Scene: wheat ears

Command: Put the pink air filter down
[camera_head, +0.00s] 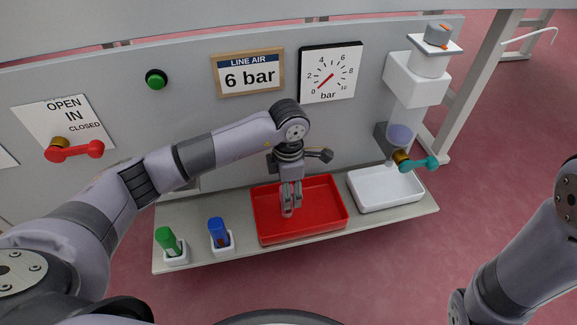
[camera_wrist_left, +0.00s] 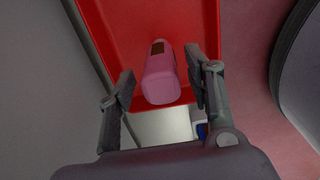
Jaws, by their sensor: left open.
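The pink air filter (camera_wrist_left: 160,78) lies in the red tray (camera_wrist_left: 207,22), with its larger end toward the left wrist camera and a dark label near its far end. In the head view only a small pink part of the filter (camera_head: 287,212) shows low between the fingers, over the red tray (camera_head: 325,213). My left gripper (camera_head: 291,197) points down into the tray. Its fingers are open, one on each side of the filter, with a gap on both sides in the wrist view. Of my right arm only links show at the right edge; its gripper is out of view.
A green-capped bottle (camera_head: 166,240) and a blue-capped bottle (camera_head: 217,232) stand in white holders left of the tray. A white tray (camera_head: 386,204) is at right, below the filter housing with a teal handle (camera_head: 420,163). A panel with a gauge (camera_head: 331,72) rises behind.

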